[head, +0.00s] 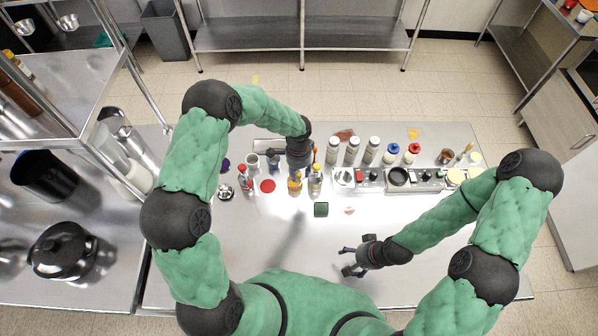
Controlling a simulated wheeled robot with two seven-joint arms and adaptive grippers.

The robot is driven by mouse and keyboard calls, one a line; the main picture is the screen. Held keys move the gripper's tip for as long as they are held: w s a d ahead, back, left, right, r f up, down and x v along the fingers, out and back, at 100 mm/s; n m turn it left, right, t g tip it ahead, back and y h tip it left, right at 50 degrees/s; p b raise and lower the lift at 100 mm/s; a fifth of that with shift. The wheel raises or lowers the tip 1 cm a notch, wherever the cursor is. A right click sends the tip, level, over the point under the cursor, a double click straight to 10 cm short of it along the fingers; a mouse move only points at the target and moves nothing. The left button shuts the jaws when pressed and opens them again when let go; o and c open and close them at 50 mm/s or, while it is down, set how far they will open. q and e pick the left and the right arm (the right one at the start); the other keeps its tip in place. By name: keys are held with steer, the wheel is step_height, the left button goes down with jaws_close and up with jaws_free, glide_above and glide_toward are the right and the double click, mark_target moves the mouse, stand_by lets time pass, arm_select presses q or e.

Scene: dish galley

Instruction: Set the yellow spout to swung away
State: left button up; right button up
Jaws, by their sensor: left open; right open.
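My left gripper (299,166) is over the back part of the steel counter (240,245), among the bottles, and points down. It is open, though its fingers are hard to make out. My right gripper (350,262) is open and empty over the front right of the counter, away from the other things.
Bottles with an orange label (295,184) stand close by my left gripper. Several shakers (351,151) and a row of dark-knobbed units (398,178) line the back right. A green block (321,209) lies mid-counter. The front middle is clear.

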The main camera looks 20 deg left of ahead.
arm_select(q)
steer(key=shift+f, duration=0.5)
jaws_close()
steer(key=shift+a, duration=0.1)
